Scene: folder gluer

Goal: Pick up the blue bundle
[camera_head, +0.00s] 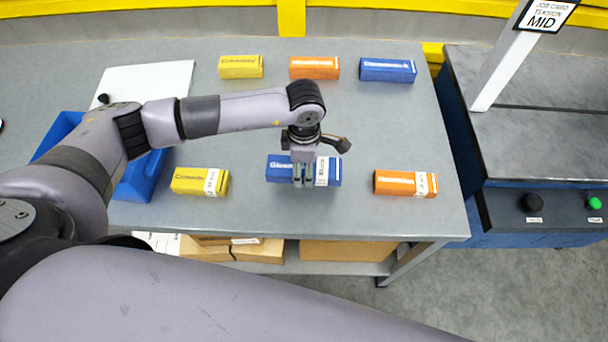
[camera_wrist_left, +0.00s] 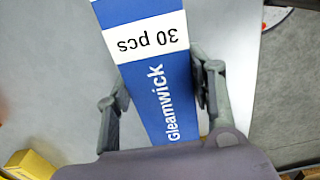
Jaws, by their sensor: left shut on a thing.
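The blue bundle (camera_head: 277,167) is a long box with a white band, in the front row of the grey table in the head view. In the left wrist view the blue bundle (camera_wrist_left: 160,95) reads "Gleamwick" and "30 pcs". My left gripper (camera_head: 303,184) is over the bundle, pointing down, with its fingers shut on it. In the left wrist view my left gripper (camera_wrist_left: 160,95) has one finger on each long side of the bundle. I cannot tell whether the bundle is clear of the table. My right gripper is not in view.
Beside it stand a yellow box (camera_head: 190,180) and an orange box (camera_head: 395,183). Behind are a yellow box (camera_head: 240,67), an orange box (camera_head: 314,68) and another blue box (camera_head: 387,70). A blue tray (camera_head: 141,181) is at left. A machine (camera_head: 545,145) stands right.

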